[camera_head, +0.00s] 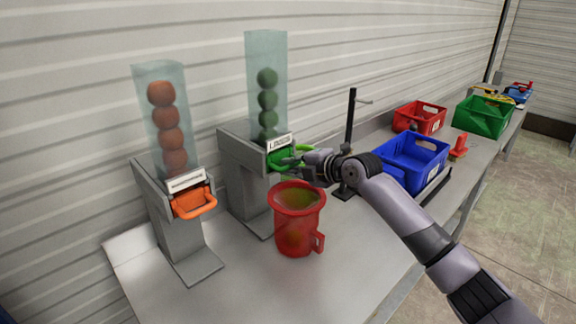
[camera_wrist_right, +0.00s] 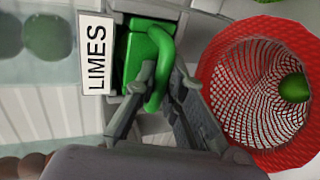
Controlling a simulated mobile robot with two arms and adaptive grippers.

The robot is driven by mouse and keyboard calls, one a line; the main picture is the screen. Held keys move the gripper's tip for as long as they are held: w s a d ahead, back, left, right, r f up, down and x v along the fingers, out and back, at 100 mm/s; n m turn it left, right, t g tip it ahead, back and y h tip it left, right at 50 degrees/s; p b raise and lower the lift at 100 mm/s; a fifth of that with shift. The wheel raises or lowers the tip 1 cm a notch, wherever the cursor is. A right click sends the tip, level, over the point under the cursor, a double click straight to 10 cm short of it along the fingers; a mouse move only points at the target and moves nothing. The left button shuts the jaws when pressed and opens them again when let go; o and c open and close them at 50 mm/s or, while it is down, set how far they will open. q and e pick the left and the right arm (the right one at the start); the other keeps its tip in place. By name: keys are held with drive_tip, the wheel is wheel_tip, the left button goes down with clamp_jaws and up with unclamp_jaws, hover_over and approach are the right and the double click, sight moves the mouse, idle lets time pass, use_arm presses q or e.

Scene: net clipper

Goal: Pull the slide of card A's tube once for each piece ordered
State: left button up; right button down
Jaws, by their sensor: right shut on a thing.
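The limes tube (camera_head: 267,95) holds several green balls, stacked, on a grey stand with a "LIMES" label (camera_wrist_right: 96,54). Its green slide (camera_wrist_right: 135,55) has a loop handle, which also shows in the head view (camera_head: 280,158). My right gripper (camera_head: 303,163) is shut on this handle, one finger to each side in the wrist view. A red mesh container (camera_head: 297,222) with a side handle stands below and beside the gripper. A green lime (camera_wrist_right: 293,88) shows inside it in the wrist view. I cannot make out card A. My left gripper is not in view.
A second tube (camera_head: 166,120) with orange balls and an orange slide (camera_head: 193,202) stands to the left. A black post (camera_head: 351,130), a blue crate (camera_head: 416,158), a red crate (camera_head: 420,115) and a green crate (camera_head: 483,118) stand to the right.

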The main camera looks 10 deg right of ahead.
drive_tip(key=shift+d, duration=0.15)
drive_tip(key=s+d+p, duration=0.1)
drive_tip(key=s+d, duration=0.4)
drive_tip(key=s, duration=0.3)
drive_tip(key=shift+s+d, duration=0.35)
idle(0.7)
idle(0.5)
